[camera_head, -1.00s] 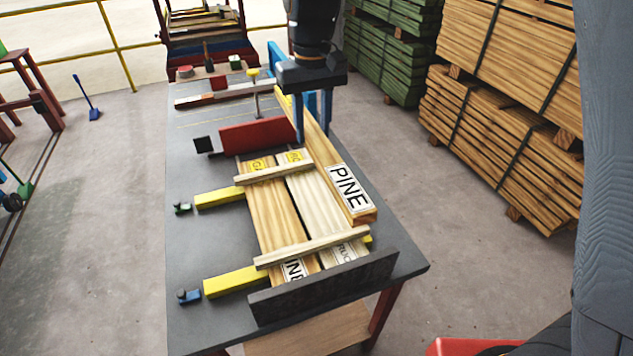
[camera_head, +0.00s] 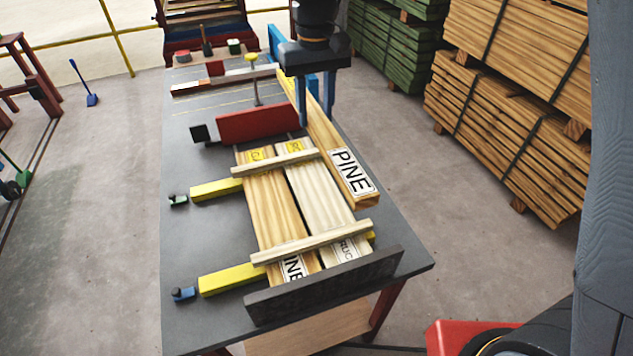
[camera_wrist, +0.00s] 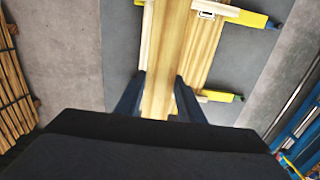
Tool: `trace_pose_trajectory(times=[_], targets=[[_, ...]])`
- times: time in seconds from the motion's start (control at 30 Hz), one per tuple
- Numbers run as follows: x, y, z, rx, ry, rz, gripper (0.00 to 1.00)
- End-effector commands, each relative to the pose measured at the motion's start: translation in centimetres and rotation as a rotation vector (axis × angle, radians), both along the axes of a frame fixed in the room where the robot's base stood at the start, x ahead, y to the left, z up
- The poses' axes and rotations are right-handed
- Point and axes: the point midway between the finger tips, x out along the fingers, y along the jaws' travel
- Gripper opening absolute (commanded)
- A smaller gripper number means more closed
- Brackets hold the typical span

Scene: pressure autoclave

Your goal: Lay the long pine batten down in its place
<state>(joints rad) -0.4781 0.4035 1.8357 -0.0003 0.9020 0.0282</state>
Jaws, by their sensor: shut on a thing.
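The long pine batten (camera_head: 326,127) is a pale bar with a PINE label at its near end. My gripper (camera_head: 315,112) is shut on it toward its far part, with one blue finger on each side. In the wrist view, the batten (camera_wrist: 166,60) runs lengthwise between my fingers (camera_wrist: 160,95). It lies along the right side of two wider boards, a pine one (camera_head: 268,205) and a paler one (camera_head: 318,188). Its near end stops short of the black stop bar (camera_head: 325,285). Whether it touches the bench is unclear.
Two cross strips (camera_head: 275,163) (camera_head: 312,242) lie over the boards. Yellow bars (camera_head: 232,279) stick out left, and a red block (camera_head: 257,122) stands behind on the grey bench (camera_head: 190,235). Timber stacks (camera_head: 490,135) stand to the right across open floor.

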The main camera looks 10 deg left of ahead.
Motion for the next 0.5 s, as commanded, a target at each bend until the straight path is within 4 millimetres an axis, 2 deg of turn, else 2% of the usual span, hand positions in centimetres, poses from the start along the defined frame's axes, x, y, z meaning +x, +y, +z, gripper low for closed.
trace_pose_trajectory(times=[0.3,0.5], targets=[[0.6,0.0,-2.0,0.000,-0.001,0.000,0.03],[1.3,0.0,-4.5,0.000,-0.001,0.000,0.03]])
